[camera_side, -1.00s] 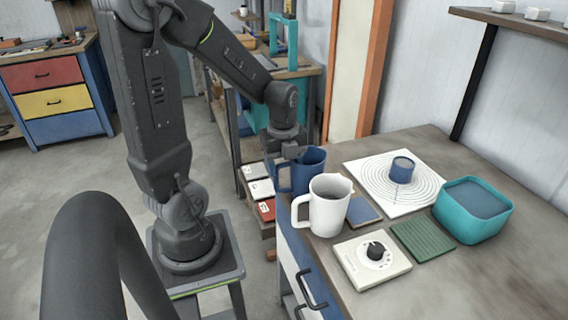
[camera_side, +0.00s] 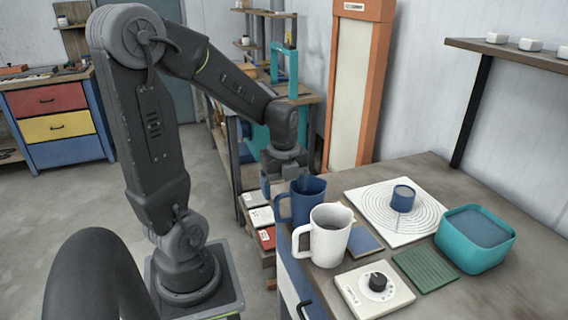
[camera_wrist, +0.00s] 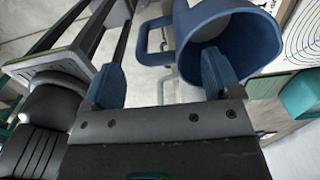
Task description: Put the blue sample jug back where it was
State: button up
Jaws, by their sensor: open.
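The blue jug (camera_side: 309,206) stands upright at the near left edge of the workbench, behind the white jug (camera_side: 329,238). Its handle is on its left side. My gripper (camera_side: 285,183) is just above the blue jug's handle side, with its fingers pointing down. In the wrist view my gripper (camera_wrist: 160,82) is open, and its two blue fingers are spread with nothing held between them. There the blue jug (camera_wrist: 235,40) shows its open mouth beyond the right finger, and its handle lies beyond the gap. Whether a finger touches the jug, I cannot tell.
On the workbench are a blue-grey pad (camera_side: 363,241), a white ringed sheet (camera_side: 420,226) with a small blue cup (camera_side: 403,198), a dial box (camera_side: 352,291), a green ribbed pad (camera_side: 425,270) and a teal tub (camera_side: 470,248). The bench's right front is clear.

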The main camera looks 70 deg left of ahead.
notch_tip(320, 180, up, 9)
jog(key=s+d+r+n+t, duration=0.1)
jog(key=s+d+n+t, duration=0.1)
jog(key=d+n, duration=0.5)
jog(key=s+d+n+t, duration=0.2)
jog(key=d+n+t, duration=0.1)
jog(key=d+n, duration=0.5)
jog(key=n, duration=0.3)
jog(key=shift+d+r, duration=0.2)
jog(key=shift+r, duration=0.2)
